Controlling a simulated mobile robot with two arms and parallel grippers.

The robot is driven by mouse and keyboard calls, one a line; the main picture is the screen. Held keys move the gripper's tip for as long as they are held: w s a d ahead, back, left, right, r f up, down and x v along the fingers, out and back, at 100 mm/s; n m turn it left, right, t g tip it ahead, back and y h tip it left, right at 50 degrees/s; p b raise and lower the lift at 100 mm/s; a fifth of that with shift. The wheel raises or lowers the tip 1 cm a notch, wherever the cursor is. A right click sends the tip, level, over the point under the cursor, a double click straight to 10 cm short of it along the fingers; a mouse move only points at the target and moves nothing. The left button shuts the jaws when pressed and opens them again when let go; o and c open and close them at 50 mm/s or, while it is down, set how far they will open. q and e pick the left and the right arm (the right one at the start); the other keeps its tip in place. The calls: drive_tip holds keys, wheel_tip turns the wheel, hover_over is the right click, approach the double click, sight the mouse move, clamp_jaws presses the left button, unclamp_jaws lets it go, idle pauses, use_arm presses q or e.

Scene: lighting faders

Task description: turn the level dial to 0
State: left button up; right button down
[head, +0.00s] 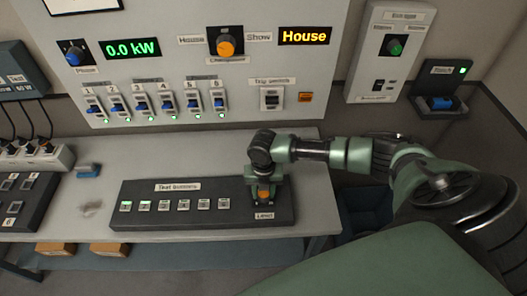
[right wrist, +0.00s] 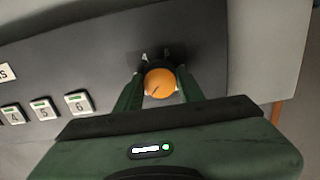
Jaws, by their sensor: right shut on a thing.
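The level dial is an orange knob (head: 264,195) at the right end of the dark test-button panel (head: 150,226), above a "Level" label. My right gripper (head: 263,190) comes down over it from above. In the right wrist view the dial (right wrist: 160,84) sits between the two green fingers of the right gripper (right wrist: 160,78), which are shut on its sides. A dark pointer line on its face runs from near the middle toward the lower left. The scale marks around the dial are mostly hidden. My left gripper is not in view.
The test buttons (head: 163,205) form a row left of the dial. A wall panel (head: 170,80) behind carries several blue-handled switches, a display reading "0.0 kW" and another orange changeover knob (head: 226,47). A blue-and-grey block (head: 88,171) lies on the table (head: 100,158).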

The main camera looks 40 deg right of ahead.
sight(263, 193)
idle(0.4)
drive_tip(key=c, duration=0.9)
unclamp_jaws()
wheel_tip(263, 193, up, 7)
drive_tip(key=shift+b, duration=1.05)
drive_tip(key=shift+r, duration=0.45)
drive_tip(key=shift+f, duration=0.1)
